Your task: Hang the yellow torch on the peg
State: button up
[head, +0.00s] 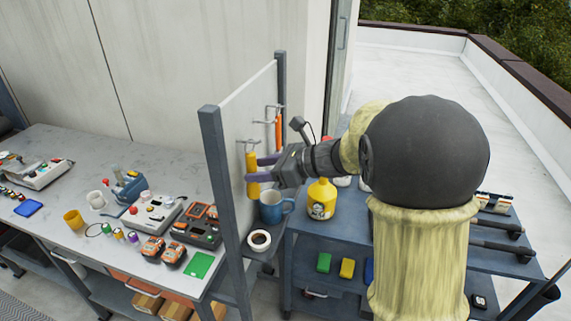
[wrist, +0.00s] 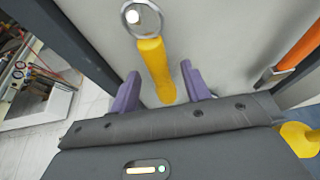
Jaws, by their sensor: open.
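The yellow torch (head: 252,164) hangs upright against the pale upright panel in the head view. In the wrist view the torch (wrist: 155,66) has a grey ring at its top, and the pale round tip of the peg (wrist: 133,16) shows inside that ring. In the head view the grey peg (head: 247,143) sits just above the torch. My gripper (head: 257,170) is open, its purple fingers on either side of the torch body. In the wrist view a gap shows between the torch and each finger of my gripper (wrist: 160,73).
An orange tool (head: 278,132) hangs on another hook farther along the panel (head: 237,115). A blue mug (head: 272,208) and a white tape roll (head: 259,240) stand below my gripper. A yellow bottle (head: 321,200) stands to the right. The left bench (head: 60,150) is cluttered.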

jog(key=b+v, duration=0.5)
jog(key=v, duration=1.2)
jog(key=w+m+t+h, duration=0.2)
jog(key=w+m+t, duration=0.5)
jog(key=m, duration=0.6)
jog(key=d+f+m+t+h, duration=0.1)
jog(key=d+f+m+h, duration=0.55)
jog(key=m, duration=0.95)
jog(key=s+a+f+m+g+h, duration=0.3)
jog(key=s+f+m+g, duration=0.7)
jog(key=s+f+m, duration=1)
jog(key=shift+a+f+m+h, duration=0.25)
jog(key=shift+f+m+h, duration=0.05)
jog(key=shift+h, duration=0.15)
